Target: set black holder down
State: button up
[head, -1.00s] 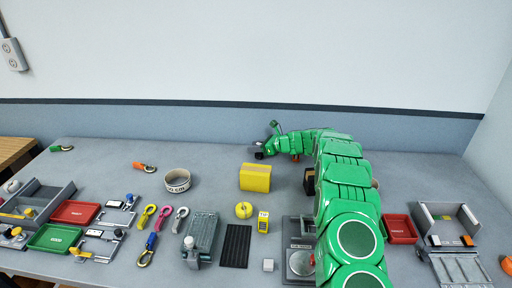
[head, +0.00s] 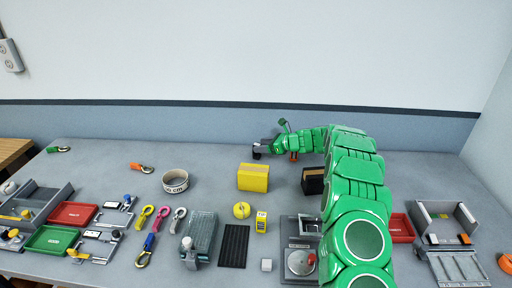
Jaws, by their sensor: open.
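The black holder (head: 313,181) looks like a small black box with a brownish top. It stands on the grey table, right of the yellow box and just left of my green arm, which is close to its right side. My gripper (head: 258,151) is at the far side of the table, beyond and left of the holder and apart from it. The jaws are open and I see nothing held in them, though they are small and dark here.
The yellow box (head: 253,177) stands in front of my gripper. A grey scale-like device (head: 300,262) is in front of the holder. Red (head: 72,213) and green (head: 53,239) trays are at left.

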jog(key=v, duration=0.7)
jog(key=shift+s+r, duration=0.1)
jog(key=s+a+r+n+g+h, duration=0.15)
jog(key=s+r+n, duration=0.3)
jog(key=s, duration=0.55)
jog(key=s+a+r+n+g+h, duration=0.15)
jog(key=s+r+n, duration=0.3)
jog(key=s, duration=0.45)
jog(key=s+a+r+n+g, duration=0.1)
jog(key=s+r+n+g, duration=0.2)
jog(key=s+r, duration=0.5)
jog(key=s+d+f+n+h, duration=0.1)
jog(key=s+d+n+h, duration=0.2)
jog(key=s, duration=1)
jog(key=s+d+f+n+h, duration=0.1)
jog(key=s+d+n+h, duration=0.2)
jog(key=s+d, duration=0.5)
jog(key=s+d+f+n+g+h, duration=0.1)
jog(key=s+d+n+h, duration=0.2)
jog(key=s, duration=1.6)
jog(key=d+n, duration=0.1)
jog(key=d, duration=0.2)
jog(key=shift+s+n, duration=0.15)
jog(key=shift+n, duration=0.15)
